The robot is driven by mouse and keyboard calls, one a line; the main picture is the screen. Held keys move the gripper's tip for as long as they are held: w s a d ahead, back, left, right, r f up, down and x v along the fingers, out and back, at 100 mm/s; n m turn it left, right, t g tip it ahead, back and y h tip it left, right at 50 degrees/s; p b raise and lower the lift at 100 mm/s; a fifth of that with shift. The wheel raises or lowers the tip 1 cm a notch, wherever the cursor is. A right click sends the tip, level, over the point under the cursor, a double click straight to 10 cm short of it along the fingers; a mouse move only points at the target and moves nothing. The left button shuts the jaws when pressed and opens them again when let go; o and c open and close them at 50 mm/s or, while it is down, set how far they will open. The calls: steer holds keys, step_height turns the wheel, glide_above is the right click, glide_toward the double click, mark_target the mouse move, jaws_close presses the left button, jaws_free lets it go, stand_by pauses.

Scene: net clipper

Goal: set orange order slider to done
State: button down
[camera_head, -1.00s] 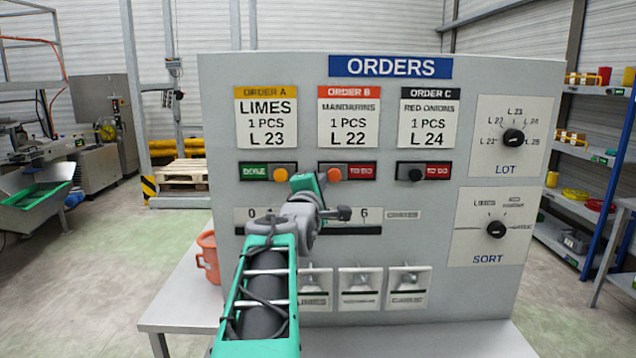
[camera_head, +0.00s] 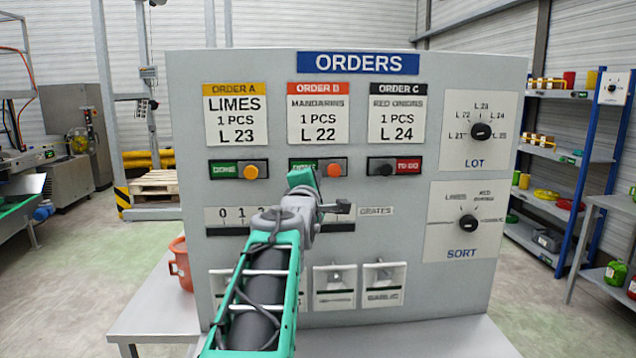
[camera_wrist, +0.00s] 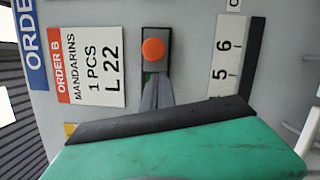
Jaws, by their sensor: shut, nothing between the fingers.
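The orange knob (camera_head: 333,171) of the order B slider sits at the right end of its slot, under the MANDARINS card (camera_head: 319,115). A green label, partly covered by my gripper, shows left of the knob. In the wrist view the picture is turned, and the orange knob (camera_wrist: 153,50) is at the upper end of the slot. My gripper (camera_wrist: 157,80) is shut and empty, its fingertips just left of the knob along the slot. I cannot tell whether they touch it. In the head view the hand hides the fingertips.
The order A slider's yellow knob (camera_head: 250,172) is at the right with green DONE showing. The order C slider's black knob (camera_head: 386,169) is at the left with red TO DO showing. LOT dial (camera_head: 481,131) and SORT dial (camera_head: 468,222) are at the right. An orange bucket (camera_head: 180,266) stands left.

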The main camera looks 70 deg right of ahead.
steer(key=w+b+v, duration=0.2)
steer(key=b+v, duration=0.1)
steer(key=v, duration=0.7)
steer(key=shift+a+f, duration=0.25)
steer(key=shift+a, duration=0.25)
steer(key=shift+w, duration=0.15)
